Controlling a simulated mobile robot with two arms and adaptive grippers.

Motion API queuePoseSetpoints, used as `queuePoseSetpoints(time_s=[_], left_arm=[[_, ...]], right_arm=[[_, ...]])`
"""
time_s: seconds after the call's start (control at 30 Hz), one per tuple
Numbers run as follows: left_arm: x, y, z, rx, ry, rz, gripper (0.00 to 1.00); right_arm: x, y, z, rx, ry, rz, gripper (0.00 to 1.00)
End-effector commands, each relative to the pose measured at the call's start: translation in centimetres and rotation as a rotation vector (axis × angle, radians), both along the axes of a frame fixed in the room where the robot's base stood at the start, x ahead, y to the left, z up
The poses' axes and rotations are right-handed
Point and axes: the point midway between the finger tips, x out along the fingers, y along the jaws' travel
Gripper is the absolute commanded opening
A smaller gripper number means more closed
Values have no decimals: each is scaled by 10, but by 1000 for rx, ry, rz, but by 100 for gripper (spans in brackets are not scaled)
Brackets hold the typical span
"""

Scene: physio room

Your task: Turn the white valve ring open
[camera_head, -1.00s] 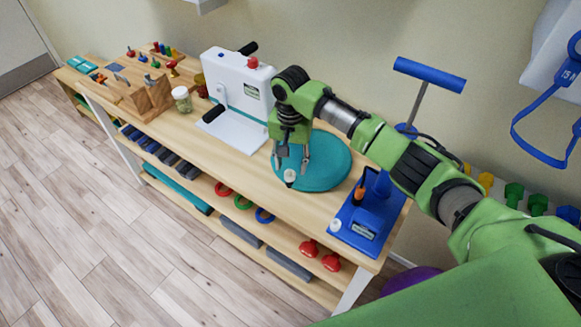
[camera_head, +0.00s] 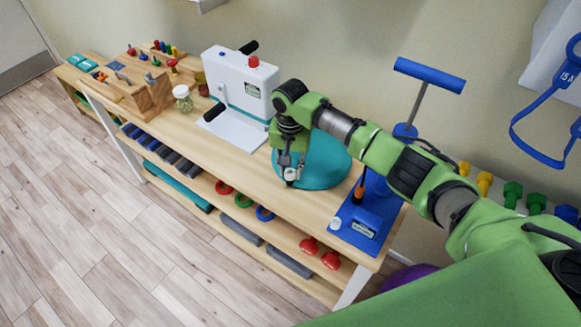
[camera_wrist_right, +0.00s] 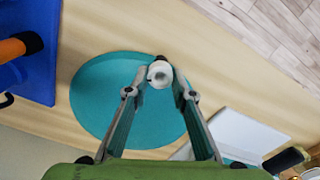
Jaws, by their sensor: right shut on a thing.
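The white valve ring (camera_head: 290,174) is a small white cap at the near edge of a round teal cushion (camera_head: 328,168) on the bench. In the right wrist view the white ring (camera_wrist_right: 160,73) sits between the fingertips, with a dark piece just behind it. My right gripper (camera_head: 290,168) points down and is shut on the ring. It also shows in the right wrist view (camera_wrist_right: 160,80), one finger on each side of the ring. The teal cushion (camera_wrist_right: 95,100) lies below it. My left gripper is not in view.
A white machine (camera_head: 238,88) with a red knob stands left of the cushion. A blue base (camera_head: 350,236) with an orange-handled tool stands to the right, and a blue T-handle (camera_head: 430,74) behind it. The bench top (camera_head: 225,160) in front is clear.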

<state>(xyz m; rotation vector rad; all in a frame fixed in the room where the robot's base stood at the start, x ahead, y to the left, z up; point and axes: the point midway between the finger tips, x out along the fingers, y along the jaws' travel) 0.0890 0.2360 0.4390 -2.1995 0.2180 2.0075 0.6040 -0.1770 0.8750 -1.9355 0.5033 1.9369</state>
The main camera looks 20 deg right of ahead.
Motion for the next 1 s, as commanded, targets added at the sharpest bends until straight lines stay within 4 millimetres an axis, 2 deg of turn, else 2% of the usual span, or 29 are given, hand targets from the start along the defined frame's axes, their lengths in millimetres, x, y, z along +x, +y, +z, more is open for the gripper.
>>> queuePoseSetpoints(time_s=[0.03,0.13,0.47,0.5,0.53,0.87,1.0], left_arm=[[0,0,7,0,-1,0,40],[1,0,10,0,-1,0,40],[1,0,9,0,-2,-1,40],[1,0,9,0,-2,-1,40],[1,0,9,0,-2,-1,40],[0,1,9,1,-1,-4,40],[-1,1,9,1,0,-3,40]], right_arm=[[0,0,4,1,0,26,2],[1,0,3,0,-1,74,2],[1,0,1,-1,-2,92,2],[1,0,1,-1,-2,92,33],[1,0,1,-1,-2,92,39],[1,0,1,0,-1,92,39],[1,0,12,1,-3,92,39]])
